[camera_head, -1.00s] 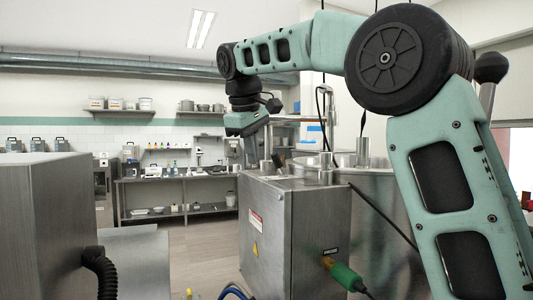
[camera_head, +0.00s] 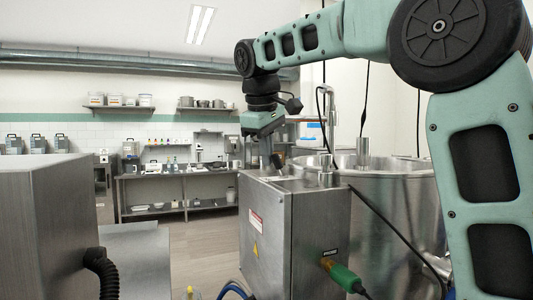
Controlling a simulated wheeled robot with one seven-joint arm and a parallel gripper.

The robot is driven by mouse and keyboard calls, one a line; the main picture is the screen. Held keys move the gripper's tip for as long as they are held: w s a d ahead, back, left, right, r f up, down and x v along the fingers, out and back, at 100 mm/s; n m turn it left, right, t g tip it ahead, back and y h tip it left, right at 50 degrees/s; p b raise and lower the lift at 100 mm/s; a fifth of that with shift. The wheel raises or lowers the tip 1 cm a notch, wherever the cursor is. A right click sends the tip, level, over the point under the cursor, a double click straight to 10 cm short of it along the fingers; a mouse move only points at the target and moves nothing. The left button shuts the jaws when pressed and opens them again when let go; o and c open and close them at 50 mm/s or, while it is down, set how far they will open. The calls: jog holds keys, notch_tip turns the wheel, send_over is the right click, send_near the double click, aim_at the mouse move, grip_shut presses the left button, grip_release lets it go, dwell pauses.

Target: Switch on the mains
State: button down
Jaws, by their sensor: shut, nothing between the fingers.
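A steel control box (camera_head: 265,225) stands in the centre, with a red-and-white label and a yellow warning triangle on its front. A green plug (camera_head: 343,277) with a dark cable sits in the right side of the box, under a small black label (camera_head: 330,253). I cannot pick out a mains switch; the far faces of the box are hidden. My gripper (camera_head: 268,150) points down at the back of the box top, close to short metal fittings there. It is shut and empty. Whether it touches the box is too small to tell.
A large steel kettle (camera_head: 395,195) stands behind and right of the box, partly behind my arm. A steel cabinet (camera_head: 45,230) with a black hose fills the left. A workbench (camera_head: 150,185) with small equipment lines the back wall. Floor shows between them.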

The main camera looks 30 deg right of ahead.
jog(key=shift+d+r+y, duration=0.25)
jog(key=shift+d+y, duration=0.15)
jog(key=shift+y, duration=0.3)
jog(key=shift+s+d+r+m+t+y+p, duration=0.2)
jog(key=shift+d+m+t+y+p, duration=0.15)
jog(key=shift+d+y+p, duration=0.45)
jog(key=d+y, duration=0.1)
jog(key=y, duration=0.1)
jog(key=t+y+b, duration=0.1)
jog(key=y, duration=0.1)
jog(key=shift+s+d+m, duration=0.2)
jog(key=shift+d+m, duration=0.05)
jog(key=shift+d, duration=0.15)
jog(key=shift+r, duration=0.1)
jog(key=shift+r+p, duration=0.8)
jog(key=shift+p, duration=0.05)
